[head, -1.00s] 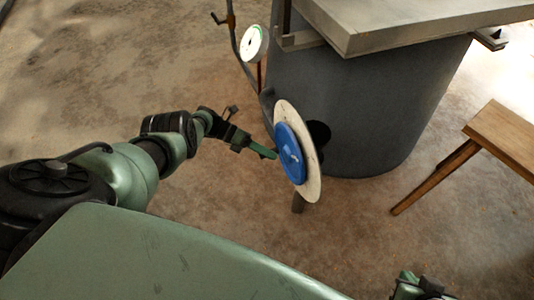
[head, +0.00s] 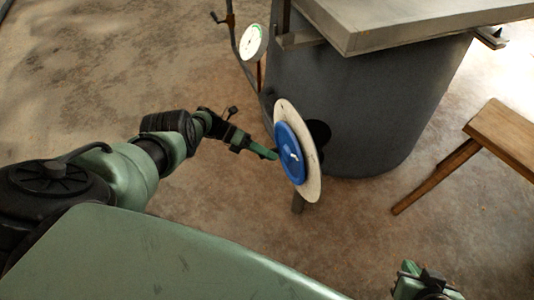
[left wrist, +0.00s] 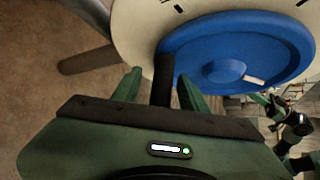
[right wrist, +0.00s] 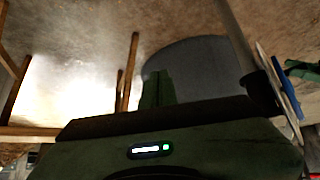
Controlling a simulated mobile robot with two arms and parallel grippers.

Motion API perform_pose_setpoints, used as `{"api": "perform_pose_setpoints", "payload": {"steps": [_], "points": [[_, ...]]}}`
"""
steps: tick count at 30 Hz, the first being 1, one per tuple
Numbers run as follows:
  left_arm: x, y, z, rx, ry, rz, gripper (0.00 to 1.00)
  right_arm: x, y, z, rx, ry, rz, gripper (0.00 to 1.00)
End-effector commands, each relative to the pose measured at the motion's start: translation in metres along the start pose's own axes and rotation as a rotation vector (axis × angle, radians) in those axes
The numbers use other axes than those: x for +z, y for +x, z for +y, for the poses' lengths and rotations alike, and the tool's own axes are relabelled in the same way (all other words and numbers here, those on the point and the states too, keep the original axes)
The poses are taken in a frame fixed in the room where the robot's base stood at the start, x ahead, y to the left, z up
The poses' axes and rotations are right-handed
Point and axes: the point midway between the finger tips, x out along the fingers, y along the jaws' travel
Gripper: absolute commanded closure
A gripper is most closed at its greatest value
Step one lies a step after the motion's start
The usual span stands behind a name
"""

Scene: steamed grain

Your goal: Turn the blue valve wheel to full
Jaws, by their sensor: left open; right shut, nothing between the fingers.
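The blue valve wheel (head: 287,146) stands upright in front of a pale round plate (head: 312,180) on the side of the grey drum. In the left wrist view the wheel (left wrist: 215,48) has a round hub and a short white mark; black ticks line the pale plate (left wrist: 135,22). My left gripper (head: 274,154) is at the wheel's near rim. Its fingers are open on either side of a dark peg (left wrist: 163,82), which seems to stick out from the rim. I cannot tell whether they touch it. My right gripper (right wrist: 157,88) is shut and empty, away from the wheel.
The grey drum (head: 360,100) stands behind the wheel under a grey slab (head: 400,22). A white round gauge (head: 254,42) stands left of the drum. A wooden stool or bench (head: 505,135) is at the right.

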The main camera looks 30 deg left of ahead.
Motion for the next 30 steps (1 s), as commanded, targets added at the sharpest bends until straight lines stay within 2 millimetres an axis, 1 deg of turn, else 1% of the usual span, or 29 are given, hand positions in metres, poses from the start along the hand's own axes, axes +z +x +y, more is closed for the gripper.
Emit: {"api": "perform_pose_setpoints", "payload": {"steps": [2, 5, 10, 13, 15, 18, 21, 30], "points": [[0.001, -0.003, 0.000, 0.000, 0.001, -0.001, 0.57, 0.000, 0.000, 0.000, 0.000, 0.000, -0.001, 1.00], [0.001, -0.014, 0.000, 0.002, 0.001, -0.002, 0.57, 0.001, -0.001, 0.000, 0.000, 0.000, -0.006, 1.00], [0.001, -0.044, 0.001, 0.002, 0.000, -0.003, 0.57, 0.003, 0.000, 0.000, 0.000, 0.000, -0.012, 1.00], [0.000, -0.059, 0.001, 0.002, 0.000, -0.002, 0.57, -0.001, 0.001, 0.000, 0.000, 0.000, 0.011, 1.00], [0.000, -0.068, 0.001, 0.003, 0.000, -0.002, 0.57, -0.011, 0.003, 0.000, -0.001, 0.000, 0.051, 1.00], [0.000, -0.075, 0.001, 0.001, 0.000, 0.000, 0.57, -0.016, 0.003, -0.001, -0.002, -0.001, 0.072, 1.00], [0.000, -0.078, 0.001, 0.001, 0.000, 0.000, 0.57, -0.018, 0.003, -0.001, -0.003, -0.001, 0.081, 1.00], [0.000, -0.078, 0.000, 0.001, 0.000, 0.000, 0.57, -0.018, 0.003, -0.002, -0.003, -0.002, 0.081, 1.00]]}}
